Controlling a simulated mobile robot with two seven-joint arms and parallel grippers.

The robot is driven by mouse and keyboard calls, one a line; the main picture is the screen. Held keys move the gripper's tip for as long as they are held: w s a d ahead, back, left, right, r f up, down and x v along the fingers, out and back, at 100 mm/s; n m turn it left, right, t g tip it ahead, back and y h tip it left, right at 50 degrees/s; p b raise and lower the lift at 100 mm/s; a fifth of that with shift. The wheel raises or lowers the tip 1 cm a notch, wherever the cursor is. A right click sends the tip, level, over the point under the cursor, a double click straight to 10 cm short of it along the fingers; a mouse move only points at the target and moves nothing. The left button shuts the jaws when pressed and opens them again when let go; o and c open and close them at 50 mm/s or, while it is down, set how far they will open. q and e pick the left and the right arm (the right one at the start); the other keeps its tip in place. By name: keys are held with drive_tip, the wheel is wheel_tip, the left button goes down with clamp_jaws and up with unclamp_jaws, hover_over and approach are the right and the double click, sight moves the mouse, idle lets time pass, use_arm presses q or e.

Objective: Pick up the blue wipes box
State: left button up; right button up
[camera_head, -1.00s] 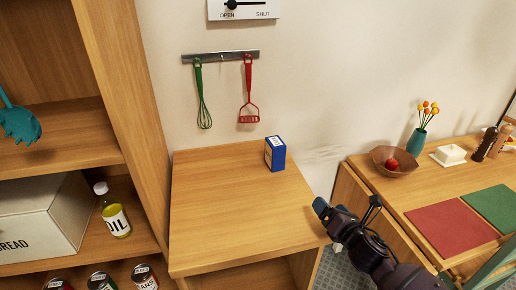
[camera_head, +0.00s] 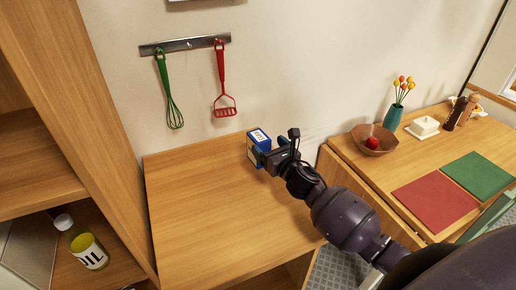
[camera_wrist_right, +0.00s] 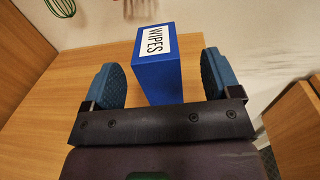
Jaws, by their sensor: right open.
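The blue wipes box (camera_head: 257,143) stands upright near the back right of the wooden cabinet top (camera_head: 200,200). In the right wrist view the blue wipes box (camera_wrist_right: 157,65) shows its white WIPES label on top. My right gripper (camera_head: 265,158) reaches in from the right and is at the box. In the right wrist view my right gripper (camera_wrist_right: 160,84) is open, with one blue finger on each side of the box. A gap shows between the box and each finger. The box's lower part is hidden behind the gripper's body. My left gripper is not in view.
A green whisk (camera_head: 168,95) and a red masher (camera_head: 223,85) hang from a rail on the wall behind. A tall wooden shelf stands at the left with an oil bottle (camera_head: 82,243). A lower table (camera_head: 375,195) at the right holds a bowl (camera_head: 374,139). The cabinet top's left part is clear.

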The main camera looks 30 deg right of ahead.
sight(253, 131)
drive_tip(key=shift+w+a, duration=0.15)
drive_tip(key=shift+w, duration=1.3)
drive_tip(key=shift+w+a, duration=0.15)
drive_tip(key=shift+w, duration=1.3)
drive_tip(key=shift+c, duration=0.5)
drive_tip(key=c, duration=1)
